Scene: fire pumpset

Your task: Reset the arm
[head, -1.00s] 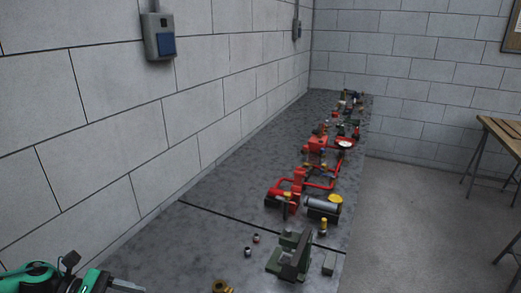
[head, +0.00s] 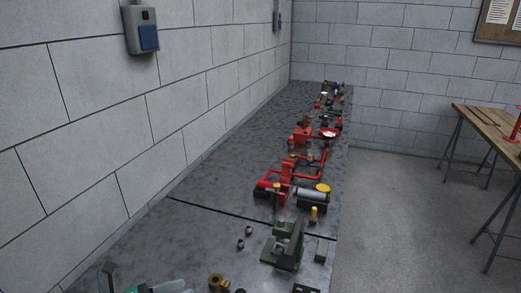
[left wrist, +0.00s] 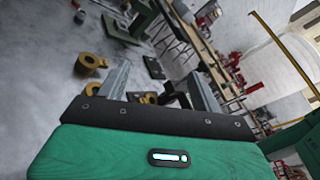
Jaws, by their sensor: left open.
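My left gripper (left wrist: 160,82) fills the lower part of the left wrist view, with its green body and two grey fingers spread apart and nothing between them. In the head view only parts of the left arm and gripper (head: 172,287) show at the bottom left edge, cut off by the frame. They are over the near end of the grey bench (head: 150,240). My right gripper is in neither view.
A green vise-like fixture (head: 283,248) and brass fittings (head: 217,282) are near the bench front. Red pump parts (head: 285,180) line the bench behind. A wall box (head: 141,30) hangs left. A wooden table (head: 490,121) stands right, past open floor.

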